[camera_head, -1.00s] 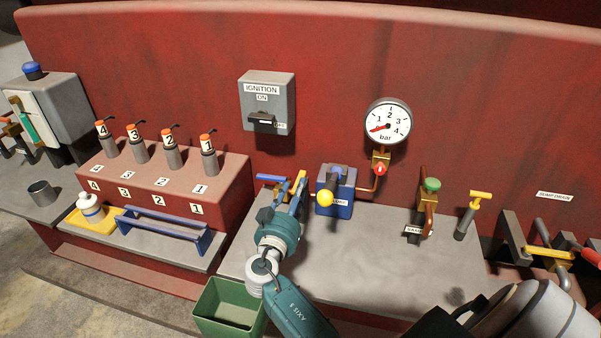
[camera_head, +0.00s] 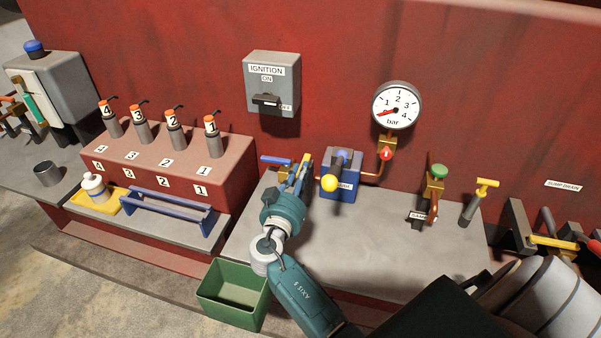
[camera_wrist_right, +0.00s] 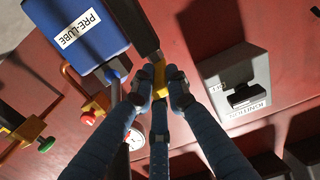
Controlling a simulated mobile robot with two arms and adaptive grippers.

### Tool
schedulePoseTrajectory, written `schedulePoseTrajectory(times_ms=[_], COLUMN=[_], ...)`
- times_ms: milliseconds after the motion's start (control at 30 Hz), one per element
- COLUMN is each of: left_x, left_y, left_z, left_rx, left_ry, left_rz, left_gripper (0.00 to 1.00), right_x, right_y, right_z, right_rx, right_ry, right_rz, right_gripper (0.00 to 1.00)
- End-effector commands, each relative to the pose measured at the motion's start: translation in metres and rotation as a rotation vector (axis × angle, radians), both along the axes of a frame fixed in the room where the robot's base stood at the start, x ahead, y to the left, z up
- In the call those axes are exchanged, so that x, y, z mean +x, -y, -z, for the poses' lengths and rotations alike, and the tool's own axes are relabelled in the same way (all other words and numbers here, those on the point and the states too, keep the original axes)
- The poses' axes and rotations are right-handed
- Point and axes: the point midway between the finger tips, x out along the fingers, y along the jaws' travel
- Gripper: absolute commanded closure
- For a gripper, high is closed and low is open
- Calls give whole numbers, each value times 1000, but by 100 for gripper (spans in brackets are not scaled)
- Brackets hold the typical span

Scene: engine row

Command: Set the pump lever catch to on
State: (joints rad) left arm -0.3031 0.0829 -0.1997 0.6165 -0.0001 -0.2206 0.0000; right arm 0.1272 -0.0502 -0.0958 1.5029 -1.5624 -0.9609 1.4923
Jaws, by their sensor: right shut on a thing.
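The pre-lube pump is a blue box (camera_head: 344,190) on the grey shelf, with a yellow ball (camera_head: 330,183) at its front; its label PRE-LUBE reads in the right wrist view (camera_wrist_right: 78,30). My right gripper (camera_head: 301,168) is just left of the pump. In the right wrist view its fingertips are shut on a small yellow piece (camera_wrist_right: 158,88) at the end of a dark bar (camera_wrist_right: 143,28). In the head view my fingers partly hide this piece. A blue handle (camera_head: 275,160) lies just left of the gripper. I cannot make out a separate catch marking. My left gripper is not in view.
The ignition box (camera_head: 271,68) is on the red wall above. The pressure gauge (camera_head: 397,105) and its copper pipe stand right of the pump. A green-topped valve (camera_head: 438,172) is farther right. A green bin (camera_head: 215,293) sits below. The shelf's middle is clear.

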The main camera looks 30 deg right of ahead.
Motion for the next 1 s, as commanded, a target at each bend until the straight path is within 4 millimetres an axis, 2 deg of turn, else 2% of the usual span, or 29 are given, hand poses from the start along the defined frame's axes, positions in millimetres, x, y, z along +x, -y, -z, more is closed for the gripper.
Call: schedulePoseTrajectory(times_ms=[233,600,1000], left_x=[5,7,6], left_y=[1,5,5], left_z=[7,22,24], left_rx=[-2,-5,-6], left_ry=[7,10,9], left_rz=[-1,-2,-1], left_gripper=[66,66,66], right_x=[-5,-15,-19], right_y=[5,19,29], right_z=[1,0,-3], right_rx=[-4,-7,-7], right_ry=[1,2,2], right_rz=[-73,-322,-501], right_gripper=[100,100,100])
